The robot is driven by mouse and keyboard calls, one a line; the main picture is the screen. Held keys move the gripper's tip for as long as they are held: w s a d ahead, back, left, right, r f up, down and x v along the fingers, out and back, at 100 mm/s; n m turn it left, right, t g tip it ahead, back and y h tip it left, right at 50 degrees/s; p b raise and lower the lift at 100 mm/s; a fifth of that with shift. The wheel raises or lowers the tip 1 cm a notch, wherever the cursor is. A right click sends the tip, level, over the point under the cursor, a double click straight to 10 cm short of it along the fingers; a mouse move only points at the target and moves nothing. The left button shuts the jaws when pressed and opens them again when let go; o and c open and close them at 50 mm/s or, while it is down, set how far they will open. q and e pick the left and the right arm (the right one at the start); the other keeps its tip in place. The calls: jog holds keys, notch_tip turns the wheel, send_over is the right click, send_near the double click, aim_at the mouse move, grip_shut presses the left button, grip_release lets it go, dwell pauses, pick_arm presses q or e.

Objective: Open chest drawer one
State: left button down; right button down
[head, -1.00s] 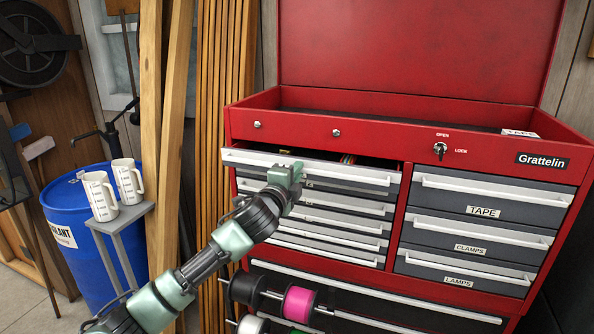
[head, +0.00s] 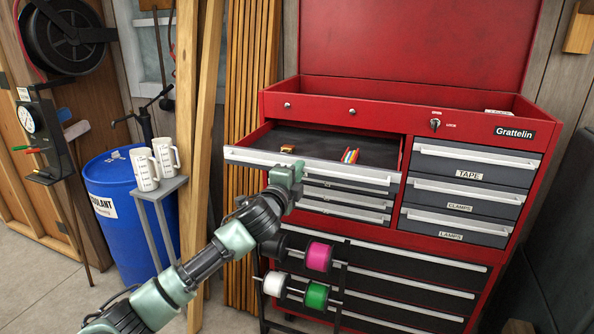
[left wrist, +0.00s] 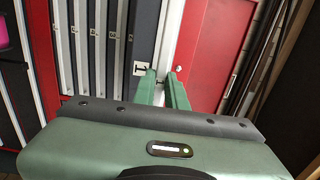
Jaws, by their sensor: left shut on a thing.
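The red tool chest (head: 400,110) stands ahead with its lid up. Its top left drawer (head: 318,142) is pulled out, and its dark floor shows. A small brass-coloured thing (head: 287,149) and several coloured sticks (head: 350,156) lie inside. My left gripper (head: 288,170) is shut on the drawer's long pale handle (head: 350,174), near its middle. The left wrist view shows the green fingers (left wrist: 163,80) at the pale handle (left wrist: 166,45). My arm hides part of the drawer fronts below. My right gripper is not in view.
Shut drawers labelled TAPE (head: 475,163), CLAMPS and LAMPS are at the right. Spools, one pink (head: 319,257), hang on a rack low in front. A blue barrel (head: 120,205) and a small stand (head: 158,188) with two white mugs are at the left.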

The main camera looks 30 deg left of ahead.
pick_arm(q)
jog(key=shift+w, duration=0.25)
jog(key=c, duration=1.4)
grip_release()
jog(key=shift+c, duration=0.2)
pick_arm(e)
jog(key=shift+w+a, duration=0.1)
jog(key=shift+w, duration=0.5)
pick_arm(q)
jog(key=shift+s, duration=0.1)
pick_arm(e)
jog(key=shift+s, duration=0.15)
